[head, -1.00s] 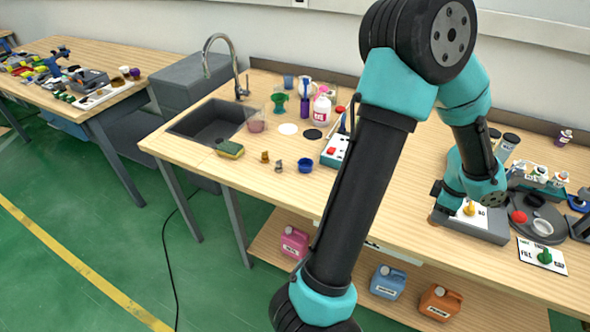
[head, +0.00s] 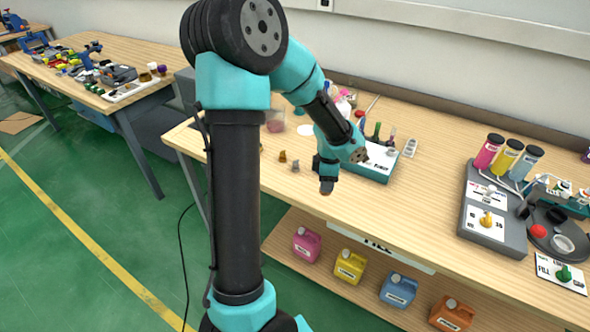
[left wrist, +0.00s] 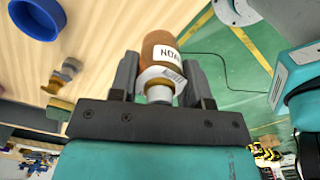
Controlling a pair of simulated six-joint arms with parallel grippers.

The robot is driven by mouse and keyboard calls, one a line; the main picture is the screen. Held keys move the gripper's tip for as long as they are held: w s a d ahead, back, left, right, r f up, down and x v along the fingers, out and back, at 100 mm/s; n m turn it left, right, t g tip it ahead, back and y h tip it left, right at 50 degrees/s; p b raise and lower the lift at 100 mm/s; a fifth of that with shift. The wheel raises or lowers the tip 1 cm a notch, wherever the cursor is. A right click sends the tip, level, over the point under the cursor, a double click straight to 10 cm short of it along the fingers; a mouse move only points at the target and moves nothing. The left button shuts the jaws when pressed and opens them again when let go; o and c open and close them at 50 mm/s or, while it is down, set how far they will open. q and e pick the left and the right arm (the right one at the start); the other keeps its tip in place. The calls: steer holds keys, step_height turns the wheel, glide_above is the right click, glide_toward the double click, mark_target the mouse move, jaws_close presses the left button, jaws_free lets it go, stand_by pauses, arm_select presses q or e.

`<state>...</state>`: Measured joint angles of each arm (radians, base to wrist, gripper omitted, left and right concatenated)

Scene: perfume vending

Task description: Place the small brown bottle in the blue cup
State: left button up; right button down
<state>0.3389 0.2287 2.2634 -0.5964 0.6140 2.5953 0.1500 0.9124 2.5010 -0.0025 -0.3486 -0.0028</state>
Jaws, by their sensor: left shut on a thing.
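The small brown bottle (left wrist: 162,48) is between the fingers of my left gripper (left wrist: 163,75) in the left wrist view. Its brown body with a white label points away from the palm, and a pale narrow part faces the palm. In the head view my left gripper (head: 327,180) is above the table's front part, and the brown end of the bottle (head: 326,191) shows below it. The blue cup (left wrist: 38,17) is at the top left of the left wrist view, apart from the bottle. In the head view it is hidden, seemingly behind my left gripper. My right gripper is not in view.
Two small figures, one brass (head: 282,156) and one grey (head: 295,167), stand left of my gripper. A teal-edged device (head: 372,168) is to the right. A grey dispenser (head: 490,240) stands farther right. The tabletop between the devices is mostly clear.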

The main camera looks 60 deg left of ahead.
arm_select(q)
steer(key=shift+s+a, duration=0.4)
steer(key=shift+s, duration=0.05)
steer(key=w+a, duration=0.3)
steer(key=a, duration=0.1)
steer(key=w+a+f, duration=0.1)
steer(key=w+a, duration=0.6)
steer(key=shift+a+f, duration=0.2)
steer(key=shift+a, duration=0.1)
steer(key=shift+w+a, duration=0.25)
steer(key=shift+a, duration=0.05)
steer(key=shift+f, duration=1.8)
steer(key=shift+f, duration=0.1)
